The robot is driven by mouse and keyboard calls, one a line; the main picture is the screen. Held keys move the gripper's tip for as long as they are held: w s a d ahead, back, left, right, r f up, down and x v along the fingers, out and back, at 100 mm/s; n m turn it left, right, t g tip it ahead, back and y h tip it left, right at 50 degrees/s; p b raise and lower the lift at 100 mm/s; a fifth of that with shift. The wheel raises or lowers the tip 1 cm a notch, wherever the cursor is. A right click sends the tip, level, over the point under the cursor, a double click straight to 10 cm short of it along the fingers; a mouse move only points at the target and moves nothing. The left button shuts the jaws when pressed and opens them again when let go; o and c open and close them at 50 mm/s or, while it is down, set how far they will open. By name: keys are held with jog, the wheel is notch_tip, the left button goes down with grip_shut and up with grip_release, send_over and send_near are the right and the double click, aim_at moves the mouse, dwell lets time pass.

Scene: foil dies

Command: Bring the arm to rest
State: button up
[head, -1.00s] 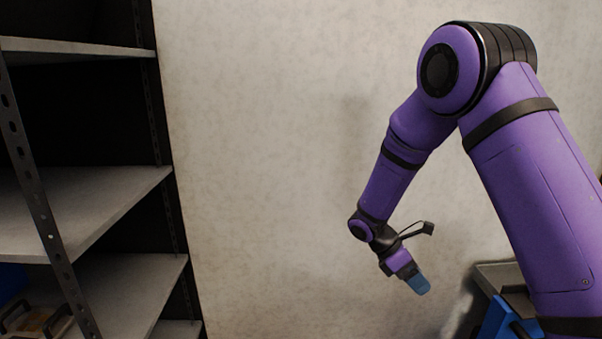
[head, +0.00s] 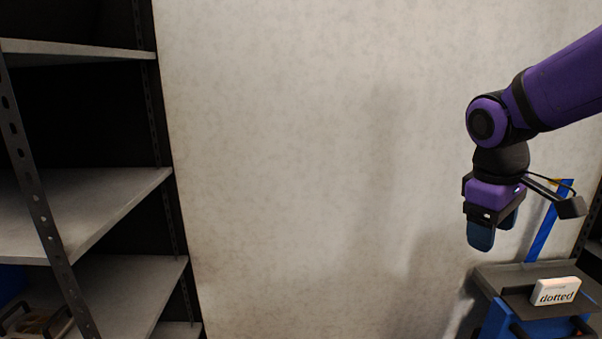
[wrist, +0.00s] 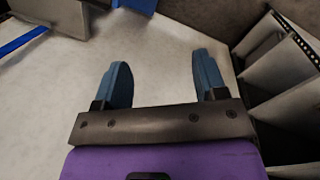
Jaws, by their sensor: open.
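My gripper (head: 493,236) is at the right of the head view, pointing down in front of the pale wall. It hangs above and a little left of a grey-topped blue cart. In the wrist view my gripper (wrist: 163,85) shows its two blue fingers wide apart, with nothing between them but the pale floor below. My purple arm comes in from the right edge of the head view.
The grey-topped cart (head: 492,272) at lower right carries a white box (head: 556,291) marked "dotted" and has a blue upright (head: 543,232). A metal shelf unit (head: 100,205) stands at left. The space between shelf and cart is clear.

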jog(key=s+r+m+t+y, duration=0.1)
jog(key=s+r+m+t, duration=0.1)
jog(key=s, duration=0.4)
jog(key=s+r+m+t+y, duration=0.1)
jog(key=s+r+m+t, duration=0.2)
jog(key=s, duration=0.3)
jog(key=shift+s+r+m, duration=0.15)
jog(key=shift+s+m, duration=0.1)
jog(key=shift+m, duration=0.35)
